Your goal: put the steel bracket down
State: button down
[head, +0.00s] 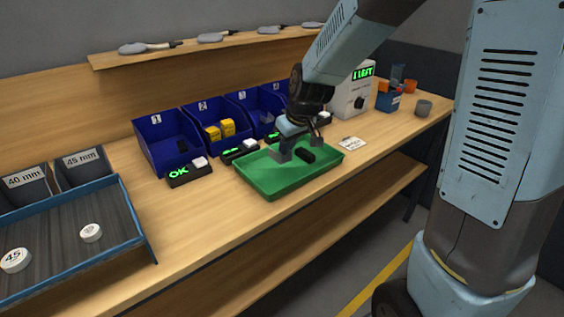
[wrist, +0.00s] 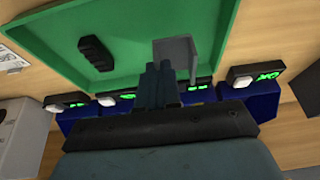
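The steel bracket (head: 279,153) is a small grey angled piece at my gripper's fingertips, over the green tray (head: 265,187). In the wrist view the bracket (wrist: 190,52) shows a flat face and a side flange just beyond the fingertips. My gripper (head: 288,136) points down over the tray; its dark fingers (wrist: 160,66) are close together, shut on the bracket. I cannot tell whether the bracket touches the tray floor. A black ribbed part (head: 306,155) lies in the tray to the right of the bracket; it also shows in the wrist view (wrist: 96,53).
Blue numbered bins (head: 165,143) stand behind the tray, with small green-lit displays (head: 190,172) in front. A white card (head: 352,143) lies right of the tray. A counter box (head: 350,92) stands at the back right. A blue-edged tray (head: 70,235) is at left.

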jog(key=w+f, duration=0.1)
jog(key=w+a+f, duration=0.1)
jog(key=f, duration=0.1)
jog(key=w+a+f, duration=0.1)
jog(key=shift+f, duration=1.75)
jog(key=c, duration=1.3)
grip_release()
jog(key=shift+c, duration=0.2)
jog(key=v, duration=1.2)
jog(key=shift+d, duration=0.1)
